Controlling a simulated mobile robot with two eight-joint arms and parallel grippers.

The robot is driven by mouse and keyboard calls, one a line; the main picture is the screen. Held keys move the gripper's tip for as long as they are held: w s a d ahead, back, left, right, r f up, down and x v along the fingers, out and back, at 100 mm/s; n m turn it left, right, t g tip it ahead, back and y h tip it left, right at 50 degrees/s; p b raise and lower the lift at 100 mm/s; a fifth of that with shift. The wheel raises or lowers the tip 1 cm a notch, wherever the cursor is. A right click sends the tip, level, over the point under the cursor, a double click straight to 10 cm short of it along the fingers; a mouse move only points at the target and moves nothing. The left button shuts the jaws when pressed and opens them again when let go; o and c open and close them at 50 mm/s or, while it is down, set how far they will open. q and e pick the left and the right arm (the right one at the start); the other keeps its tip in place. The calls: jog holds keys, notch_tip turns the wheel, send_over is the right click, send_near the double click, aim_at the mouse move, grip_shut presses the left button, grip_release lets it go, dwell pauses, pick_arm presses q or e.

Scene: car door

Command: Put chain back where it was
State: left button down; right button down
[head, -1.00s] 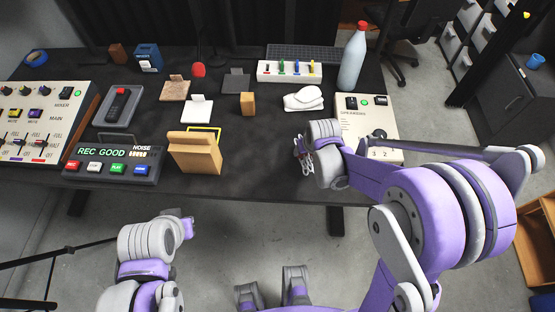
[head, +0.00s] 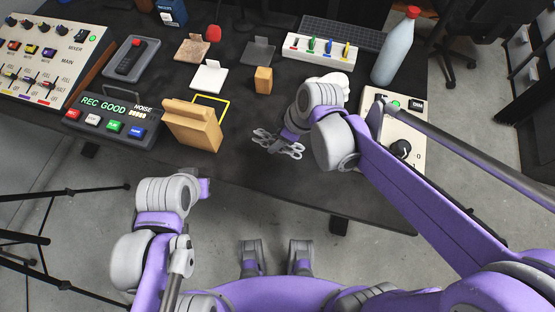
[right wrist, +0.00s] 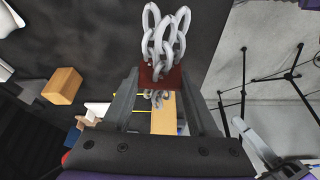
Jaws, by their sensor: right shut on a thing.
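A grey metal chain (right wrist: 160,40) is held in my right gripper (right wrist: 162,85), with its links gathered around a dark red piece between the fingers. In the head view the chain (head: 276,146) shows as loops at the tip of my right arm, over the dark table near its front edge. Whether it touches the table is hard to tell. A yellow square outline (head: 225,108) is on the table left of the chain, partly hidden by a wooden block (head: 192,126). My left arm is low at the front, off the table; its fingers are not clearly visible.
A display box reading REC GOOD (head: 112,122) and a mixer (head: 42,58) are on the left. A small wooden block (head: 263,80) stands behind the chain. A bottle (head: 397,50) and a control box (head: 405,125) with a knob are on the right. The table's front middle is clear.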

jog(key=shift+s+a+r+n, duration=0.2)
jog(key=shift+s+a+n, duration=0.2)
jog(key=shift+s+a, duration=0.15)
jog(key=shift+s+a+f, duration=0.1)
jog(key=shift+a+f, duration=0.05)
jog(key=shift+f, duration=0.15)
notch_tip(320, 180, down, 9)
jog(key=shift+f+b, duration=0.1)
jog(key=shift+b, duration=0.95)
jog(key=shift+c, duration=0.9)
grip_release()
jog(key=shift+f, duration=0.1)
